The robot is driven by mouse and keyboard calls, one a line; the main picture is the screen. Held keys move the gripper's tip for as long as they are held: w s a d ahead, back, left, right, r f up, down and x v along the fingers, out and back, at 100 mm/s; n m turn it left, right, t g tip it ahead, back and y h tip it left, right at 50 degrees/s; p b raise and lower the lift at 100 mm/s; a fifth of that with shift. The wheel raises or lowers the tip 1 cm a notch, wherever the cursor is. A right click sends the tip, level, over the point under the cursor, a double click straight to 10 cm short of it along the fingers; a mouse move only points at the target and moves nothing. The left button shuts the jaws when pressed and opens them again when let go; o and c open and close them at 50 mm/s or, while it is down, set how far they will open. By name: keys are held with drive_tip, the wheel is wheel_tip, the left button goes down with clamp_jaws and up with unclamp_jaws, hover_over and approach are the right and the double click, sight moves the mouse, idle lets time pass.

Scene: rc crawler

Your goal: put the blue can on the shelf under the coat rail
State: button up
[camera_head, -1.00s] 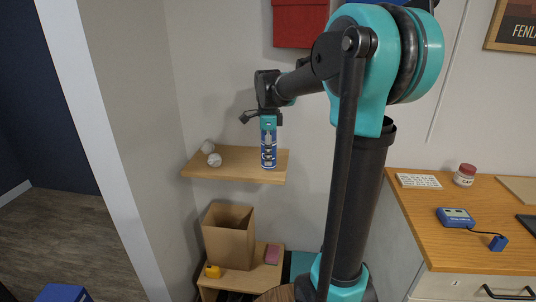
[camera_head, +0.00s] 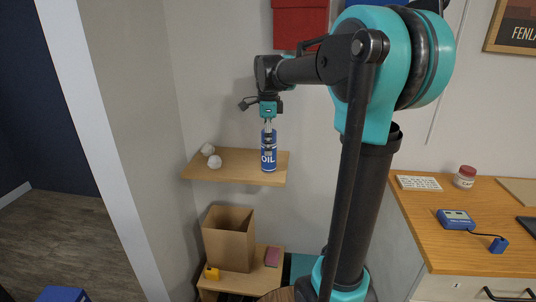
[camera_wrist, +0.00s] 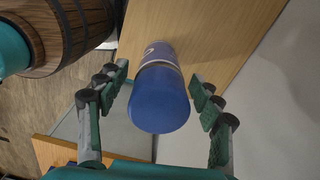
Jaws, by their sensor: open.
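The blue can (camera_head: 268,157), with a white "OIL" label, stands upright on the right part of the wooden wall shelf (camera_head: 235,167). In the wrist view the can (camera_wrist: 160,98) lies between the two spread fingers, with a gap on each side. My gripper (camera_head: 268,123) is open, pointing down at the top of the can, and is not closed on it. The wooden shelf surface (camera_wrist: 215,25) also shows beyond the can in the wrist view. I cannot make out the coat rail itself.
Two whitish balls (camera_head: 212,156) sit on the shelf, left of the can. Below are an open cardboard box (camera_head: 229,245), a yellow item (camera_head: 212,273) and a pink item (camera_head: 272,257) on a lower wooden surface. A desk (camera_head: 410,205) stands at right.

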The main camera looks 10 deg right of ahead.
wheel_tip(320, 180, up, 7)
drive_tip(key=shift+r, duration=0.1)
